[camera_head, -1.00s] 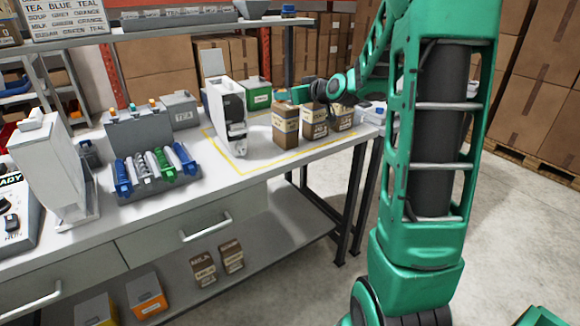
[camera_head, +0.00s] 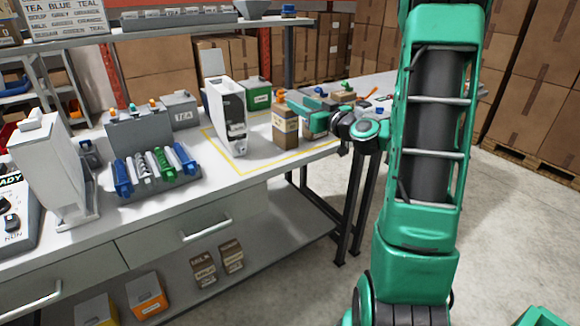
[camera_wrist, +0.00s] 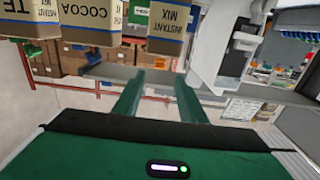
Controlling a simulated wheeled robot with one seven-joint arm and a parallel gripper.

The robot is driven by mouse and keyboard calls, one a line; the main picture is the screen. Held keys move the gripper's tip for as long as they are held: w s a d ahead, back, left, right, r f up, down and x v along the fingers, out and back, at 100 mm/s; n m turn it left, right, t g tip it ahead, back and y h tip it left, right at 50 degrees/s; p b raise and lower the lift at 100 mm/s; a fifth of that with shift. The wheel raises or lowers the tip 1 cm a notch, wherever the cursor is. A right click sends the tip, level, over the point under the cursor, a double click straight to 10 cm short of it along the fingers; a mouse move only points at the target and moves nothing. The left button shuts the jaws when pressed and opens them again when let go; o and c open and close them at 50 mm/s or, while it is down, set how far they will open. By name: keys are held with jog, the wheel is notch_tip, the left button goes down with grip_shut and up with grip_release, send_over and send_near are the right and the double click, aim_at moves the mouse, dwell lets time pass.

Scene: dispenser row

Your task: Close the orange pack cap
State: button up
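A small orange part, the pack cap (camera_head: 281,96), shows on top of the left brown pack (camera_head: 286,128) in the head view. It seems to stand up; its exact angle is too small to tell. My gripper (camera_head: 300,96) is just right of the cap at about pack-top height, its fingers pointing left. In the wrist view the two green fingers (camera_wrist: 158,92) are apart with nothing between them. Pack bodies hang from the top of that tilted view, one labelled INSTANT MIX (camera_wrist: 170,22). The orange cap is not visible there.
A white dispenser (camera_head: 224,112) stands left of the packs. A yellow outline (camera_head: 262,169) marks the bench top, with clear room in front.

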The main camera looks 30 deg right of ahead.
jog(key=s+a+f+n+g+y, duration=0.2)
jog(key=s+a+f+g+y, duration=0.1)
jog(key=s+a+f+g, duration=0.6)
jog(key=shift+s+a+f, duration=0.9)
jog(key=shift+s+a, duration=0.5)
jog(key=shift+s, duration=0.4)
